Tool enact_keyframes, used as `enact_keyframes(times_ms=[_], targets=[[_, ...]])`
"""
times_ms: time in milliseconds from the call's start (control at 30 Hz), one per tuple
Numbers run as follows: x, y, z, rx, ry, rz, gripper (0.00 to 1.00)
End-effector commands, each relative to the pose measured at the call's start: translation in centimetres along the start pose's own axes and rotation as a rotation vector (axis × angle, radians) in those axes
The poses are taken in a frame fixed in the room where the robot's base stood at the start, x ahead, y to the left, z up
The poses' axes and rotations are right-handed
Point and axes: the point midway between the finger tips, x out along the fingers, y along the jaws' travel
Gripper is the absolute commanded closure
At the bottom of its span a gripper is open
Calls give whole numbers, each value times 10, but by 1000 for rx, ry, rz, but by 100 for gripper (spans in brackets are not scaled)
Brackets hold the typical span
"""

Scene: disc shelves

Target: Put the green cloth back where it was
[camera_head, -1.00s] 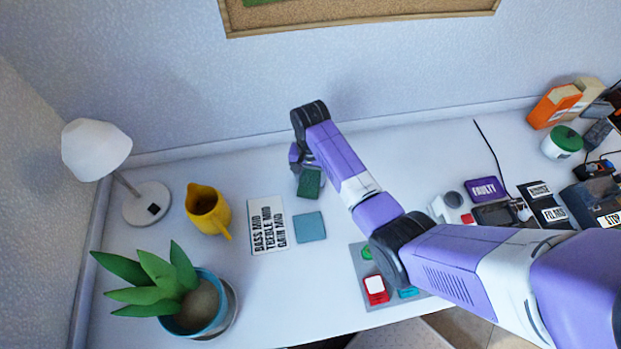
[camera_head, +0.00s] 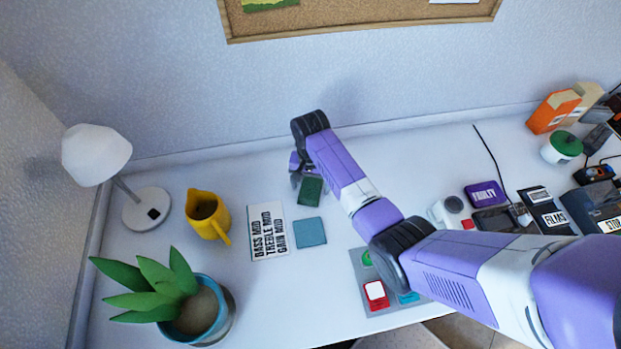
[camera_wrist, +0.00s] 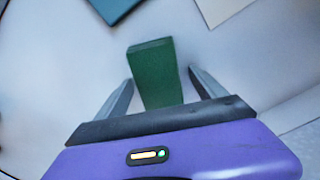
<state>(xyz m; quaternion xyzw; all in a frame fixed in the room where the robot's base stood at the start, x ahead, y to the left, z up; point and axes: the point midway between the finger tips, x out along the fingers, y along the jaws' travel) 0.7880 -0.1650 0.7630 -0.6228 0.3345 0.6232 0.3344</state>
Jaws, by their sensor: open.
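In the wrist view the green cloth (camera_wrist: 154,73) stands between the two spread fingers of my gripper (camera_wrist: 160,88), with a gap on each side. My gripper (camera_head: 297,180) is open at the cloth, and its far parts are partly hidden by my arm in the head view. Whether the cloth rests on the desk is hard to tell.
A labelled white card (camera_head: 268,232) and a yellow jug (camera_head: 207,214) lie to the left. A lamp (camera_head: 147,208) and a potted plant (camera_head: 196,310) stand farther left. A grey mat with coloured blocks (camera_head: 376,294) is near the front edge. Desk behind the card is clear.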

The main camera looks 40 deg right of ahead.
Motion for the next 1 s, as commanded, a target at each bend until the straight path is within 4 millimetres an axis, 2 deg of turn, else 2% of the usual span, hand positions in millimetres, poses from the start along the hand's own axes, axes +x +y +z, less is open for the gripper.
enact_keyframes(times_ms=[167, 400, 600, 800, 1000], targets=[[-22, -1, -1, 0, 4, -3, 20], [-71, -1, -1, -1, 4, -3, 20], [-104, -1, -1, 1, 4, -3, 20], [-119, 0, 0, 1, 1, -1, 20], [-121, 0, 0, 0, 0, 0, 20]])
